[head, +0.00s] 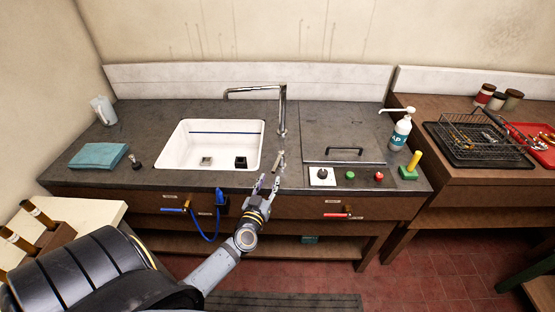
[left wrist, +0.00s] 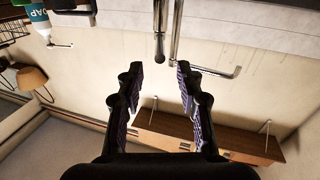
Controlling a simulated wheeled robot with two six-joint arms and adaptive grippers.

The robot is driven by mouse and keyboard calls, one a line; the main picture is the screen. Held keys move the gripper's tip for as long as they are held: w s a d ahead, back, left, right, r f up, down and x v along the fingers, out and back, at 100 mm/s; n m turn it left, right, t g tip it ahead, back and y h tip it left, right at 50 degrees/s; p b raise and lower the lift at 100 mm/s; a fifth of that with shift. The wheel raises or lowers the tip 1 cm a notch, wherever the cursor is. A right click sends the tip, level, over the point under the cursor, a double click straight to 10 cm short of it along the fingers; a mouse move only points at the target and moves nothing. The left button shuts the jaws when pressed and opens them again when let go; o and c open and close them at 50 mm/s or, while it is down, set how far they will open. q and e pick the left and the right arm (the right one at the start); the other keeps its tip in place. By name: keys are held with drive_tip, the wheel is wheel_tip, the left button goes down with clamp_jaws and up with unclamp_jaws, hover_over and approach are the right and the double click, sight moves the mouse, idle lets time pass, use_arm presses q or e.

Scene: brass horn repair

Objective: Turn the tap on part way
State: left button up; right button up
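The chrome tap (head: 283,112) stands behind the right side of the white sink, its spout reaching left over the basin. A short metal lever (head: 279,160) sits on the counter in front of the tap. My left gripper (head: 268,181) is at the counter's front edge, just short of the lever, with its fingers apart and nothing between them. In the left wrist view the picture is upside down; the open left gripper (left wrist: 159,72) points at the lever (left wrist: 160,45), which lies just past the fingertips, with the tap (left wrist: 177,35) beside it. My right gripper is not in view.
A panel with a handle (head: 343,147), green (head: 350,175) and red (head: 379,177) knobs and a soap bottle (head: 401,131) are to the right. A blue cloth (head: 98,156) lies left. A blue hose (head: 205,237) hangs below.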

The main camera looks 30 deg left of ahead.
sight(277, 161)
use_arm(q)
drive_tip(key=b+x, duration=0.1)
drive_tip(key=x, duration=0.9)
drive_tip(key=shift+w+f, duration=0.15)
drive_tip(key=shift+w, duration=0.15)
clamp_jaws()
